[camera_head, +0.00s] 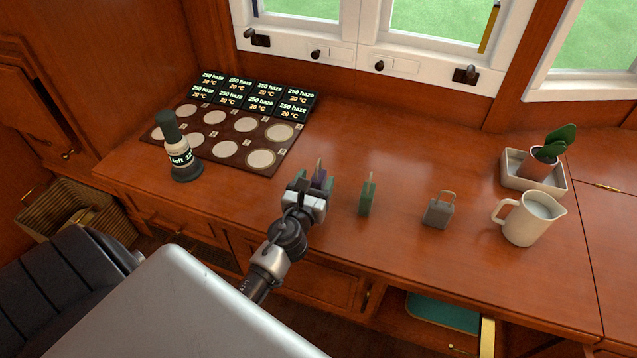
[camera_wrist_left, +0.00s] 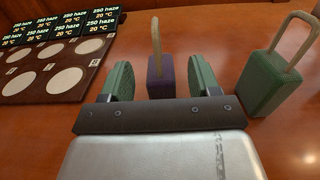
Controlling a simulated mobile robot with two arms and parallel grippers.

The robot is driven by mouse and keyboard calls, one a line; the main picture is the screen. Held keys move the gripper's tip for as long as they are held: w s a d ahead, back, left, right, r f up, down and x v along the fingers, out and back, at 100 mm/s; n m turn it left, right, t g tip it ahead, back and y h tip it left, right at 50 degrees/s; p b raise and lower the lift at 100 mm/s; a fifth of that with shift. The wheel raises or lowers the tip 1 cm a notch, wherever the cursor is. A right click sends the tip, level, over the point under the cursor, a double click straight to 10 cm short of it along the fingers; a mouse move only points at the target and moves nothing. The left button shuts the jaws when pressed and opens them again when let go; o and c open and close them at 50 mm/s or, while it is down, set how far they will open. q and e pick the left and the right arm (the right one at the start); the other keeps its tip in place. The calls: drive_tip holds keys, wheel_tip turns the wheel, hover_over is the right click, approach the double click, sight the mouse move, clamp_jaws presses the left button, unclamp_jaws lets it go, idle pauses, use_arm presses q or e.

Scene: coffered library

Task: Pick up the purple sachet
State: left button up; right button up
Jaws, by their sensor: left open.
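The purple sachet (camera_wrist_left: 161,76) stands upright on the wooden counter, with a tan loop handle on top. In the left wrist view it is between and beyond the two green finger pads of my left gripper (camera_wrist_left: 161,82). In the head view the sachet (camera_head: 319,178) is mostly hidden behind my left gripper (camera_head: 308,190). The gripper is open and low over the counter. I cannot tell how far the sachet lies between the fingers. My right gripper is not in view.
A green sachet (camera_head: 367,195) stands close on the right, then a grey one (camera_head: 438,210). A cream jug (camera_head: 528,218) and potted plant (camera_head: 543,162) are farther right. A dark board (camera_head: 283,148) with round pads and a bottle (camera_head: 178,150) are left. The front counter is clear.

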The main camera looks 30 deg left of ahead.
use_arm(q)
drive_tip(key=shift+x, duration=1.15)
drive_tip(key=c, duration=1)
drive_tip(key=shift+r, duration=0.1)
